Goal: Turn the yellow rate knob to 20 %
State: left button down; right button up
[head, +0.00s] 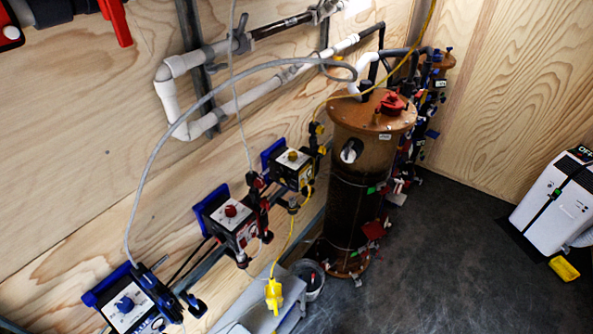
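The yellow rate knob (292,156) sits on top of a small dark pump box (296,171), the farthest in a row of three along the plywood wall. The box has a blue bracket and a light face around the knob. The knob's pointer and its scale are too small to read. Neither of my grippers shows in the head view, and nothing is touching the knob.
Similar boxes carry a red knob (231,210) and a blue knob (125,304). A tall brown filter column (362,170) stands right of the yellow knob. White pipes (190,118) run along the wall.

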aim_at(292, 154)
jog(key=k, duration=0.25)
jog(key=z, duration=1.4)
jog(key=i, duration=1.15)
jog(key=u, duration=2)
